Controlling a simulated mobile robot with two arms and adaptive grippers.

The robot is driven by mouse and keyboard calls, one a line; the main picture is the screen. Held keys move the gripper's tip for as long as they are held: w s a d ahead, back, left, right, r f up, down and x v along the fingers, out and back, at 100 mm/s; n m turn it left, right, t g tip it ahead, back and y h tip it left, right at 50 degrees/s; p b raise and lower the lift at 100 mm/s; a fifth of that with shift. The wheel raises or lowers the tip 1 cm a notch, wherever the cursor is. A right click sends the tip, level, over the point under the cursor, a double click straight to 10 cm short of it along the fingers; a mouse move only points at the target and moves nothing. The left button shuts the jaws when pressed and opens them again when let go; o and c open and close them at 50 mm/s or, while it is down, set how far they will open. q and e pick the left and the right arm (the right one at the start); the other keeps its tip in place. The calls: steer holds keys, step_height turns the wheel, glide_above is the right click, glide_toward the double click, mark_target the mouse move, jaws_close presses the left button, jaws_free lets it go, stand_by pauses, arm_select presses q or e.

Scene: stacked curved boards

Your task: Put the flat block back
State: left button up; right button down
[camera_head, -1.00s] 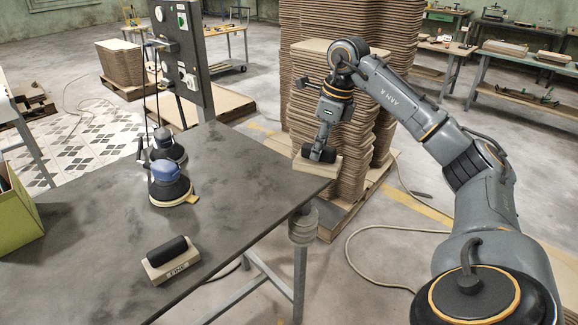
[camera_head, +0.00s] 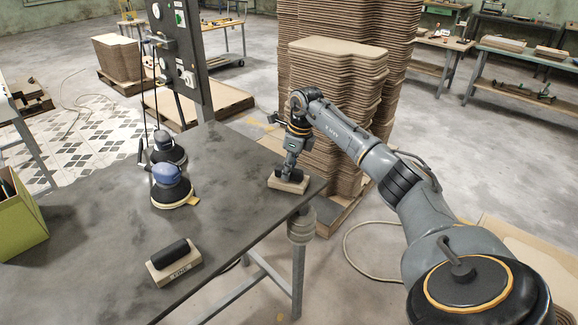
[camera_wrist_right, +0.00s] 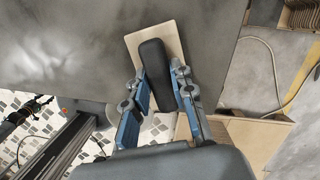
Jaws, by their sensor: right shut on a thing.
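My right gripper (camera_head: 289,172) is shut on the black handle of a flat block (camera_head: 288,184) with a pale wooden base. The block is at the right corner of the dark table (camera_head: 105,235), level with the tabletop or just above it; I cannot tell if it touches. In the right wrist view the pale base (camera_wrist_right: 172,37) shows beyond the black handle, which lies between the two blue fingers of the gripper (camera_wrist_right: 160,78). A second block (camera_head: 174,264) with a black handle and lettering on its side lies at the table's front. My left gripper is not in view.
Two corded sanders (camera_head: 173,188) stand on the table near a dark upright panel (camera_head: 178,50). A green box (camera_head: 20,225) is at the left edge. Stacks of curved boards (camera_head: 335,110) rise behind my right arm. The middle of the tabletop is clear.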

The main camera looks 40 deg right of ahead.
mark_target(297, 170)
steer(key=c, duration=1.1)
jaws_free()
steer(key=b+v, duration=0.1)
steer(key=v, duration=1.1)
steer(key=shift+a+r, duration=0.1)
steer(key=shift+r, duration=0.05)
